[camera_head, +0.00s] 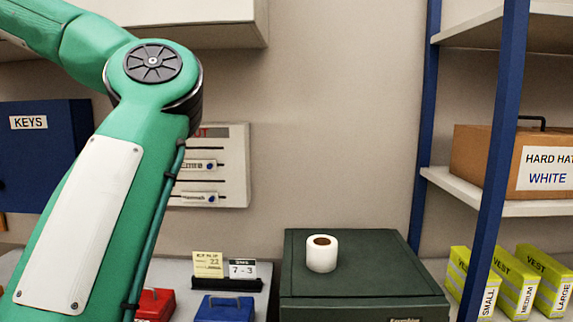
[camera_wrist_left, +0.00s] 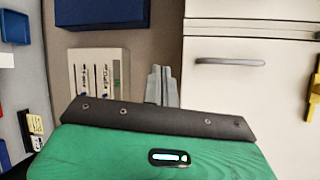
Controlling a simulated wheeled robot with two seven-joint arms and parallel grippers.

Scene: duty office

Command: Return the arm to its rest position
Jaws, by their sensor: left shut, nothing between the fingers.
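My green left arm comes in from the left in the head view and fills much of that side, bent at a joint near the top. Its gripper is outside the head view. In the left wrist view, my left gripper (camera_wrist_left: 161,86) shows as two grey fingers side by side beyond the dark plate of my green wrist. They are shut with nothing between them. My right gripper is in neither view.
A dark green box (camera_head: 360,280) carries a white tape roll (camera_head: 321,257). Red (camera_head: 157,303) and blue (camera_head: 225,308) boxes stand left of it. A shelf rack (camera_head: 500,120) stands right. The wrist view shows a white cabinet (camera_wrist_left: 240,100) and a wall board (camera_wrist_left: 85,60).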

